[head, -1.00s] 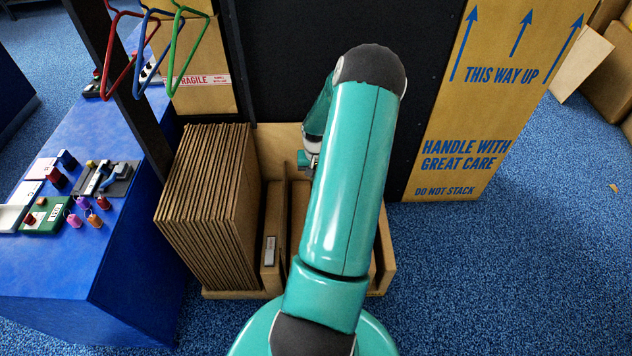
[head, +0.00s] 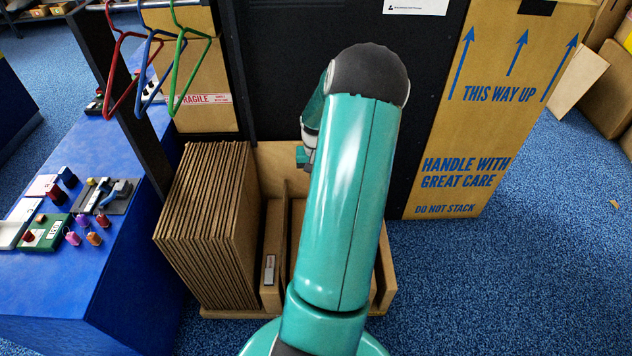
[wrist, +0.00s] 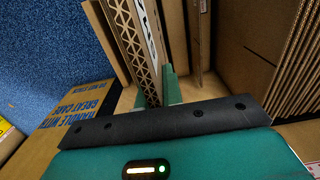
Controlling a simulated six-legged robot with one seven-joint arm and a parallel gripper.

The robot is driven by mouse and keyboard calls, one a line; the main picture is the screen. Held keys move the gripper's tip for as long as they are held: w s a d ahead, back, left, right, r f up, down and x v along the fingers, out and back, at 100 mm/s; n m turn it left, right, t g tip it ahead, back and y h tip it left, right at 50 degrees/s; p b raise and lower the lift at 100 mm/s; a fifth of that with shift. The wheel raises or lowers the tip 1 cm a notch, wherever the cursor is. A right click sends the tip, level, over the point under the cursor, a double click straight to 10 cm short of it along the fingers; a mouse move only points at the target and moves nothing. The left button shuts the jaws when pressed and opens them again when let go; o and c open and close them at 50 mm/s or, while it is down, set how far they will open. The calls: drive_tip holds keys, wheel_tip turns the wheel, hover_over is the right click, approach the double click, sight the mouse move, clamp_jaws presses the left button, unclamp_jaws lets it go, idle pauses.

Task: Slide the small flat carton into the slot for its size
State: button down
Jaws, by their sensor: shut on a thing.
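In the wrist view my gripper (wrist: 158,92) is shut on the small flat carton (wrist: 138,48), which shows its corrugated edge and a strip of printed white face. The carton points away from my gripper, over the slotted rack. In the head view the cardboard rack (head: 388,284) stands on the floor with upright dividers, and a small label (head: 269,268) marks one narrow slot front. My arm hides the carton, most of my gripper and several of the slots there. I cannot tell whether the carton's far end is inside a slot.
A thick stack of flat cartons (head: 205,230) fills the rack's left part. A blue table (head: 60,290) with small items stands at left, and hangers (head: 190,60) hang above it. A tall printed carton (head: 465,140) stands behind right.

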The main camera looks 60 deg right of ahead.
drive_tip(key=shift+r, duration=6.8)
